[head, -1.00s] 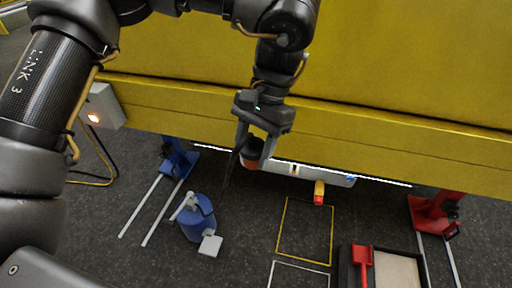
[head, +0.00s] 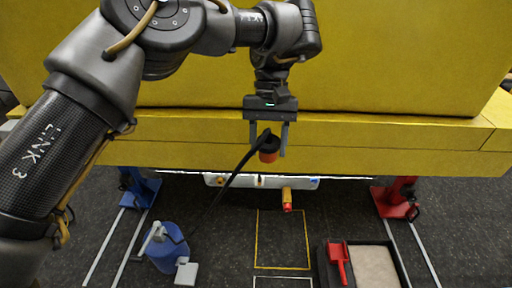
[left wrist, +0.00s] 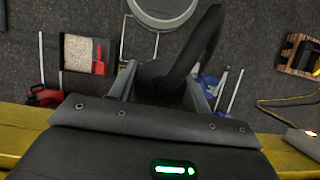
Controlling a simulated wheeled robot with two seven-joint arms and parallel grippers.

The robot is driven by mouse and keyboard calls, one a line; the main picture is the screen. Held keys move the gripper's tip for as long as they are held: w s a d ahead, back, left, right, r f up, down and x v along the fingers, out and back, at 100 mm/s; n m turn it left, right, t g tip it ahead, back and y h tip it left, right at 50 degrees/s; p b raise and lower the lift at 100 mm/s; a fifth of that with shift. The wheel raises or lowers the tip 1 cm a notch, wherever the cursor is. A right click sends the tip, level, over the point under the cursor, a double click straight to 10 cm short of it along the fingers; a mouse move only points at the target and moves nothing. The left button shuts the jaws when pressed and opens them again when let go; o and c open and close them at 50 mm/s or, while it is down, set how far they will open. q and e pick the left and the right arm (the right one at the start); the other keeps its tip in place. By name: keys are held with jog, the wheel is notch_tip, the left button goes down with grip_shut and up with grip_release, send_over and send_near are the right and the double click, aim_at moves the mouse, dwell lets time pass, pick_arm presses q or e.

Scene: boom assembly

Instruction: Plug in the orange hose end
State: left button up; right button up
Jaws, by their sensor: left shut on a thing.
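My left gripper (head: 268,146) points down in front of the yellow beam in the head view. It is shut on the orange hose end (head: 269,156), a black plug with an orange band. Its black hose (head: 234,174) curves down to the left; it also shows in the left wrist view (left wrist: 207,40), bending up from between the fingers. A white bar (head: 245,181) runs under the beam, just below the hose end in the picture. It carries small coloured fittings: an orange one at left, a blue one at right, and a yellow-and-red one sticking out (head: 287,200). The hose end appears apart from the bar.
A yellow beam (head: 400,135) spans the view above the bar. On the dark floor are a blue canister (head: 166,252), a blue stand (head: 140,190), a red stand (head: 394,198), a yellow floor outline (head: 308,235) and a tray with a red scoop (head: 340,262).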

pick_arm(q)
jog(key=shift+w+d, duration=0.15)
jog(key=shift+d, duration=0.05)
jog(key=shift+a, duration=0.1)
jog(key=shift+s+a+f+m+y, duration=0.25)
jog(key=shift+f+m+y, duration=0.25)
jog(key=shift+m, duration=0.3)
jog(key=s+a+f+m+t+y, duration=0.1)
jog(key=a+f+m+t, duration=0.1)
jog(key=f+m, duration=0.3)
jog(key=s+a+f+m+t+y, duration=0.1)
jog(key=a+f+m+t+y, duration=0.1)
jog(key=m, duration=0.8)
notch_tip(320, 180, down, 3)
jog(key=shift+s+a+r+m+y, duration=0.1)
jog(key=shift+s+a+m+y, duration=0.25)
jog(key=shift+a, duration=0.25)
